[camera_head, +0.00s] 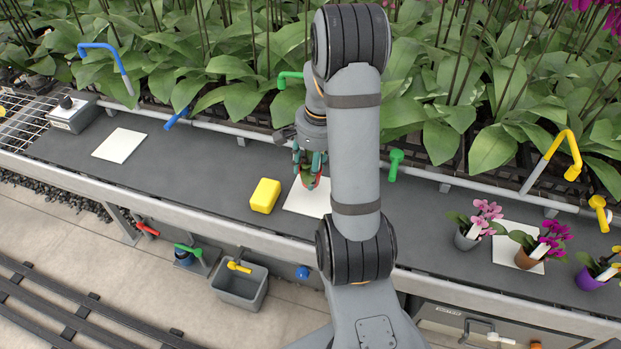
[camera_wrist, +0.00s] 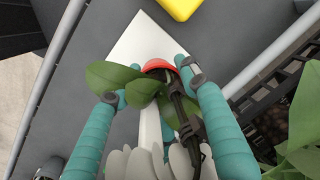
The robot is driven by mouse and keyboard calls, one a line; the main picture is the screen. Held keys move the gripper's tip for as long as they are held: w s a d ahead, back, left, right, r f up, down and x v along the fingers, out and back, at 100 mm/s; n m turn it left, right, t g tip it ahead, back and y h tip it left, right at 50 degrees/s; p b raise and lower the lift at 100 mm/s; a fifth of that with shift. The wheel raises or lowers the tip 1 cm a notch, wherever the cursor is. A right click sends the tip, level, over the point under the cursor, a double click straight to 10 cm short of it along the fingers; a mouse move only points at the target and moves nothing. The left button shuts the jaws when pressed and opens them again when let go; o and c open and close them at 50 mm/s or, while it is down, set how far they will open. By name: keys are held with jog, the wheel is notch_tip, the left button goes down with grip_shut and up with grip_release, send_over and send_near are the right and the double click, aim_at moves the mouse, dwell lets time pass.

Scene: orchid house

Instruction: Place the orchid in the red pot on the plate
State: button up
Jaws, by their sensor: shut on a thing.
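The orchid's red pot (camera_head: 309,184) is between the teal fingers of my gripper (camera_head: 310,168) in the head view. In the wrist view the red pot (camera_wrist: 160,64) shows as a rim between the fingertips, with green leaves (camera_wrist: 114,77) and white blossoms (camera_wrist: 140,163) nearer the camera. My gripper is shut on it. A white square plate (camera_head: 296,204) lies under and around the pot in the head view; it also shows in the wrist view (camera_wrist: 135,42). I cannot tell whether the pot touches the plate. My arm hides the plate's right part.
A yellow block (camera_head: 265,195) sits just left of the plate. Another white square (camera_head: 120,145) lies bare at the left. At the right stand a grey pot (camera_head: 466,239), a brown pot (camera_head: 528,259) by a third white square (camera_head: 508,231), and a purple pot (camera_head: 590,280). A rail with coloured taps runs behind.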

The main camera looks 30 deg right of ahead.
jog(key=shift+f, duration=1.6)
jog(key=shift+f, duration=0.15)
jog(key=o, duration=1.2)
jog(key=shift+o, duration=0.2)
jog(key=r, duration=0.4)
jog(key=r+p, duration=0.1)
jog(key=r, duration=0.3)
jog(key=s+d+r, duration=0.1)
jog(key=r, duration=0.3)
jog(key=shift+r+p, duration=0.15)
jog(key=shift+p, duration=0.25)
